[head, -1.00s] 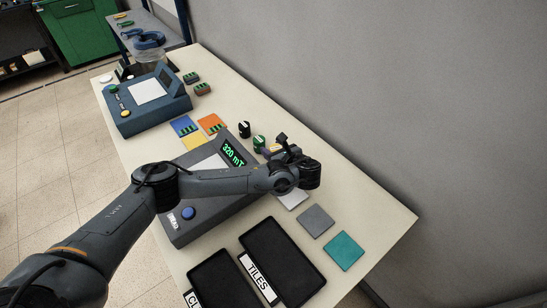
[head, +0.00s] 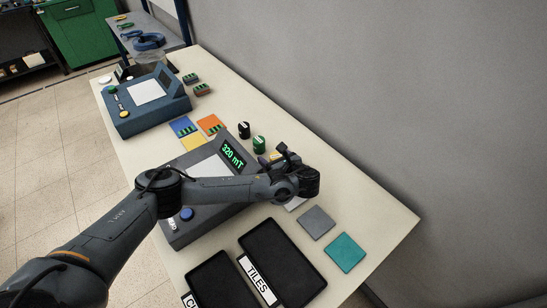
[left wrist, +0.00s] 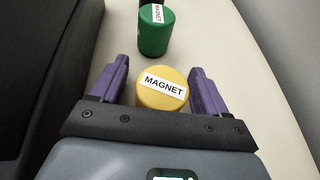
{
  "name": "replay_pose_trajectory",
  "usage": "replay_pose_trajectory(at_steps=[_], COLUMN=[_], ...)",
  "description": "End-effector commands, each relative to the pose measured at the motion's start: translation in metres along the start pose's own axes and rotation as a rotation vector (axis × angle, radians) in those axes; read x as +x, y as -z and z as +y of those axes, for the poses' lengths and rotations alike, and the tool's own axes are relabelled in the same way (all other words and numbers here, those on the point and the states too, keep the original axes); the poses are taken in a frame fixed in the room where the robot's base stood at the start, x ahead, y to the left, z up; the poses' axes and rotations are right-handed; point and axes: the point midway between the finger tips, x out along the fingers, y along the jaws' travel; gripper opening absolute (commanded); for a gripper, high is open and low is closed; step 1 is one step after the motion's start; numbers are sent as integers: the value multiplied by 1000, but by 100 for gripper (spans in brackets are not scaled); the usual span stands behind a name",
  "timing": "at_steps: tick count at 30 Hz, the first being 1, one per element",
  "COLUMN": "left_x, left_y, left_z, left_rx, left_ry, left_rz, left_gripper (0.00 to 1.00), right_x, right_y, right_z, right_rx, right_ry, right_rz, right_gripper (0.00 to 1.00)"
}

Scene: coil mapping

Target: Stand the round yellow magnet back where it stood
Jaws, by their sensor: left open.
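The round yellow magnet (left wrist: 160,98) stands on the table in the left wrist view, its "MAGNET" label facing up. My left gripper (left wrist: 160,68) is open, with one purple finger on each side of the magnet; I cannot tell if either touches it. In the head view the yellow magnet (head: 276,155) is mostly hidden behind my left gripper (head: 308,182). The green magnet (head: 259,145) stands just beyond, and it also shows in the left wrist view (left wrist: 154,38). My right gripper is out of view.
A black magnet (head: 243,130) stands beyond the green one. The meter (head: 232,154) reading 320 mT lies under my left arm. Grey (head: 316,222) and teal (head: 346,252) tiles and a black TILES tray (head: 298,270) are nearer. The wall runs along the table's right side.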

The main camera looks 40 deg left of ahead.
Motion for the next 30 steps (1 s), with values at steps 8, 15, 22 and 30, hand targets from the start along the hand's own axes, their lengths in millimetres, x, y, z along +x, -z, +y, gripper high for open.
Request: replay_pose_trajectory(at_steps=[8, 15, 22, 30], left_x=[-7, -44, -93, -114], left_y=[-3, -4, -4, -6], left_z=[0, -1, -1, -1], left_rx=[0, 1, 1, 1], left_ry=[0, 3, 3, -1], left_rz=[0, 2, 1, -1], left_gripper=[75, 75, 75, 75], right_x=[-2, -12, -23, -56], right_y=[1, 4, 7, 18], right_z=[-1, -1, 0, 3], right_rx=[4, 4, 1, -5], right_ry=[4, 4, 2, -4], right_rz=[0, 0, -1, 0], right_gripper=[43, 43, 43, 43])
